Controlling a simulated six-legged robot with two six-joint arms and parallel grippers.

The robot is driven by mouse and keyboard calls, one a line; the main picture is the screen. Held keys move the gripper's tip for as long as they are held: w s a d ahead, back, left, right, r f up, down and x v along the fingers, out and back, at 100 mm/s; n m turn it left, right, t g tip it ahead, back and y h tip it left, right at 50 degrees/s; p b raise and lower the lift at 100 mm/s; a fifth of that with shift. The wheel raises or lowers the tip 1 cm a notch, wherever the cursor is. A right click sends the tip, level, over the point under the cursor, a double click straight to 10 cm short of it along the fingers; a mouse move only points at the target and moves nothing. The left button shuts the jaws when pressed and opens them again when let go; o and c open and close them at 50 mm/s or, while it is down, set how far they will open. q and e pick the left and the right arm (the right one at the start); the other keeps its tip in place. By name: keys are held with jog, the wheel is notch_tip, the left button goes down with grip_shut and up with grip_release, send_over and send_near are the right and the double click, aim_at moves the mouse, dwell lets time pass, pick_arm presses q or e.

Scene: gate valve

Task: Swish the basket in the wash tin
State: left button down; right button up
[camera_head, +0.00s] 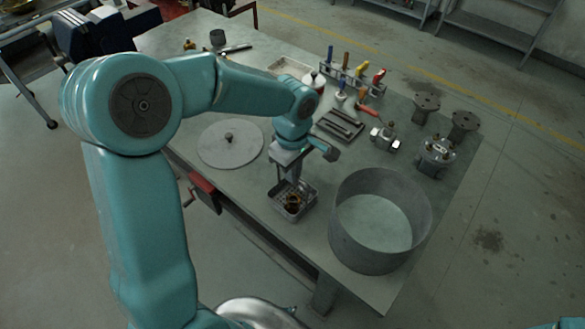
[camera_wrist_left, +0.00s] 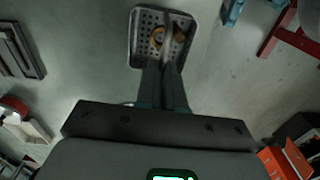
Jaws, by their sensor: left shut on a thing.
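The basket (camera_head: 279,206) is a small grey perforated metal box with brass-coloured parts inside. It is left of the wash tin and outside it, near the table's front edge. I cannot tell whether it rests on the table. My left gripper (camera_head: 291,180) points down and is shut on the basket's upright handle. In the left wrist view the basket (camera_wrist_left: 137,50) shows beyond the fingertips (camera_wrist_left: 166,72), which hide part of it. The wash tin (camera_head: 349,246) is a wide, round, grey open tub with a pale surface inside. My right gripper is out of view.
A round lid (camera_head: 230,146) with a knob lies left of the basket. A dark tray (camera_head: 340,125), a metal valve part (camera_head: 383,138), a flanged body (camera_head: 435,155) and a tool rack (camera_head: 352,76) stand behind. The table (camera_head: 300,243) is bare between basket and tin.

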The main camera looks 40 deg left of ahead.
pick_arm(q)
jog(key=shift+r, duration=0.1)
jog(key=shift+r+p, duration=1.7)
jog(key=shift+r, duration=0.75)
